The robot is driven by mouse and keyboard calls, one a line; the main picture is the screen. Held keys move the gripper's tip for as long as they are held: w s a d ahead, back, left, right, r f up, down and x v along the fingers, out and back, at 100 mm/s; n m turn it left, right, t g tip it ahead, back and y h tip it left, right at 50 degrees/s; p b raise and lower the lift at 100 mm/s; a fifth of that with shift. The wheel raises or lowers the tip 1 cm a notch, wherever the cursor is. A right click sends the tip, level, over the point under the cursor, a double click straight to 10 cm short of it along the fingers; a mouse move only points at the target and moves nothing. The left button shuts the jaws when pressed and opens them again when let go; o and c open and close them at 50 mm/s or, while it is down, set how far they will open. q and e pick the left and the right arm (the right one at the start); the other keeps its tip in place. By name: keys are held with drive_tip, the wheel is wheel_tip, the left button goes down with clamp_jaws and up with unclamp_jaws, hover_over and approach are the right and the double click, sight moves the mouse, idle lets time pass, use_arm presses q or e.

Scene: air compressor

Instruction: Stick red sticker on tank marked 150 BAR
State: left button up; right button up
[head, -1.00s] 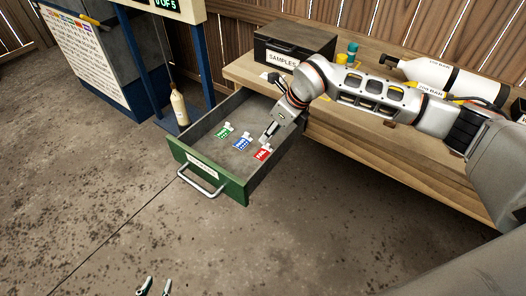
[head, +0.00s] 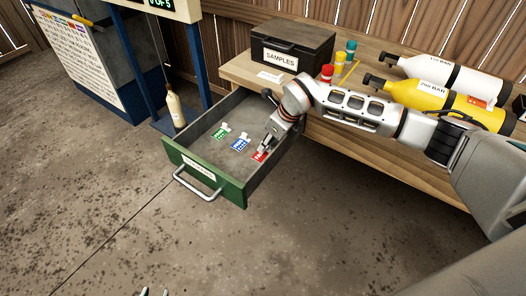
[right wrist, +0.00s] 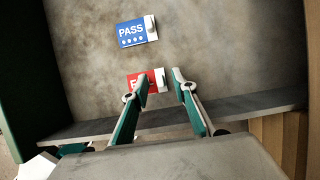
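A red sticker (head: 259,156) with a white tab lies in the open drawer (head: 246,188). In the right wrist view the red sticker (right wrist: 137,82) shows between the fingers of my right gripper (right wrist: 160,82). The fingers are apart around its white tab. In the head view my right gripper (head: 266,143) reaches down into the drawer. Only the fingertips of my left gripper (head: 155,292) show at the bottom edge, apart and empty. A white tank (head: 460,78) has a BAR label with unclear digits. A yellow tank (head: 415,95) is marked 200 BAR.
A green sticker (head: 220,133) and a blue PASS sticker (head: 239,144) lie beside the red one. The wooden bench (head: 400,165) carries a black SAMPLES box (head: 292,44) and small coloured containers. The drawer's walls enclose my right gripper.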

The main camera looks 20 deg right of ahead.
drive_tip(key=shift+r, duration=0.1)
drive_tip(key=c, duration=0.8)
clamp_jaws()
use_arm(q)
drive_tip(key=shift+f, duration=0.1)
